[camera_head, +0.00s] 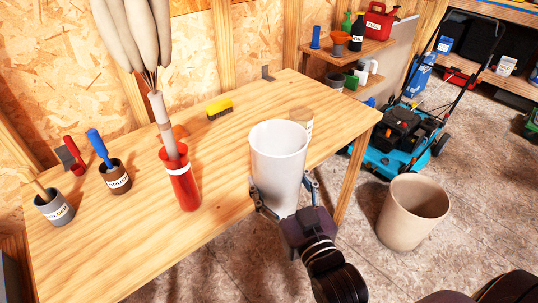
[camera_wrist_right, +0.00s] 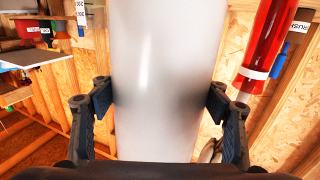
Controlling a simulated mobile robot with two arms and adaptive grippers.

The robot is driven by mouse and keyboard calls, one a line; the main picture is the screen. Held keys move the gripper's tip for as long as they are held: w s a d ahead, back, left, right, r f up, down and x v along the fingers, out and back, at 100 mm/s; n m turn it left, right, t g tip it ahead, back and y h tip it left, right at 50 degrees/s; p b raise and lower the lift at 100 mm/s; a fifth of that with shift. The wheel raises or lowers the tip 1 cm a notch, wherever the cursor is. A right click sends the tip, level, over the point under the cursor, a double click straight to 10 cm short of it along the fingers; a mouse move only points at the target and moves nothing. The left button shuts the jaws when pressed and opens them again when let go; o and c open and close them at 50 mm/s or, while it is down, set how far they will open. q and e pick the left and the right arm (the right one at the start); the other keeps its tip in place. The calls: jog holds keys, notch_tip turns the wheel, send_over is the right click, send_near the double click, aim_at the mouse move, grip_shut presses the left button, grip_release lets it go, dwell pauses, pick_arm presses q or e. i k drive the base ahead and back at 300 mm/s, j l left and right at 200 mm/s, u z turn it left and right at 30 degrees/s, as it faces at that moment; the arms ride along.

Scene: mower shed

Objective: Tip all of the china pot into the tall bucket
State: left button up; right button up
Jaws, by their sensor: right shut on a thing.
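The white china pot (camera_head: 279,165) is a tall, tapered vessel, upright or nearly so, in front of the table's right part. Its inside looks pale, and I cannot tell what it holds. My right gripper (camera_head: 284,193) is shut on the pot's lower part, one finger on each side. In the right wrist view the pot (camera_wrist_right: 165,80) fills the middle between the fingers (camera_wrist_right: 160,100). The tall bucket (camera_head: 405,220), beige and open at the top, stands on the floor to the right of the pot, apart from it. My left gripper is not in view.
A blue mower (camera_head: 395,140) stands behind the bucket. Floor around the bucket is clear.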

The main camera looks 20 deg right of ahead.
aim_at(415, 203)
jog(key=z, duration=0.6)
jog(key=i+l+z, duration=0.15)
jog(key=l+z, duration=0.15)
jog(key=i+l+z, duration=0.3)
jog(key=i+l, duration=0.25)
jog(key=l, duration=0.15)
jog(key=i+l, duration=0.25)
jog(key=l, duration=0.15)
